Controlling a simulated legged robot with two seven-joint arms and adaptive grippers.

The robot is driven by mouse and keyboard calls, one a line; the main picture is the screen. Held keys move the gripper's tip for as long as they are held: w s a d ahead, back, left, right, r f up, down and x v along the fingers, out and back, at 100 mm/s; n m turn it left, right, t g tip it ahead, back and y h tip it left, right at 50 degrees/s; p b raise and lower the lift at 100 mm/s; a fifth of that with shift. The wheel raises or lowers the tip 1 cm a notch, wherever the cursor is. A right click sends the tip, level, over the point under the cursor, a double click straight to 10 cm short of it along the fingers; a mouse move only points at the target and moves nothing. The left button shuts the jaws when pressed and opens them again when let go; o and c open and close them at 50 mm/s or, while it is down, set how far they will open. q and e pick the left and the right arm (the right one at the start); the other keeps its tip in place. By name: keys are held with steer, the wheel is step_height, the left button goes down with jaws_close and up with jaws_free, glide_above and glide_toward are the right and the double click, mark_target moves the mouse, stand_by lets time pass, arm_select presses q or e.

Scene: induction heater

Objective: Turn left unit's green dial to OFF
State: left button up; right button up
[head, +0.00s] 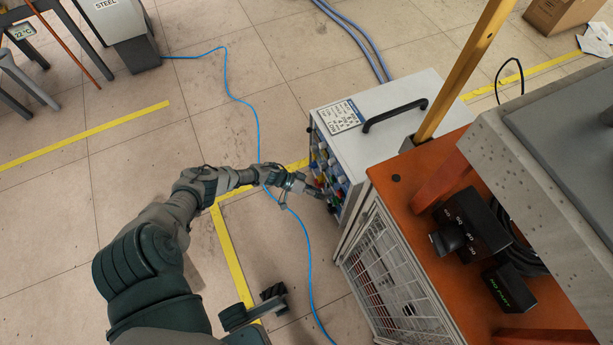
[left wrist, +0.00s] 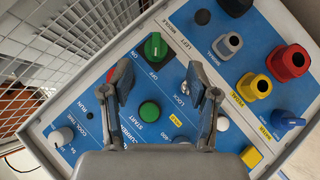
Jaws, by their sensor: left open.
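The left unit is a white box (head: 388,105) with a blue control panel, marked "LEFT" in the left wrist view (left wrist: 75,108). Its green dial (left wrist: 155,46) sits near the upper middle of the panel, with ON and OFF printed beside it. The ridge's exact setting is hard to read. My left gripper (left wrist: 159,76) is open and empty at the panel. Its fingers are spread, with the dial just past the tips and apparently untouched. In the head view my left gripper (head: 315,192) reaches the panel's lower part, and the green dial cannot be made out.
A green START button (left wrist: 149,112) lies between the fingers. A toggle switch is close to the right finger. Red, yellow and grey connectors (left wrist: 288,63) line the right. A wire cage (head: 385,270) and orange bench (head: 425,195) stand beside the unit. A blue cable (head: 257,125) crosses the floor.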

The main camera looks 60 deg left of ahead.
arm_select(q)
steer(key=v, duration=0.6)
steer(key=shift+a+f, duration=0.1)
steer(key=shift+f, duration=0.05)
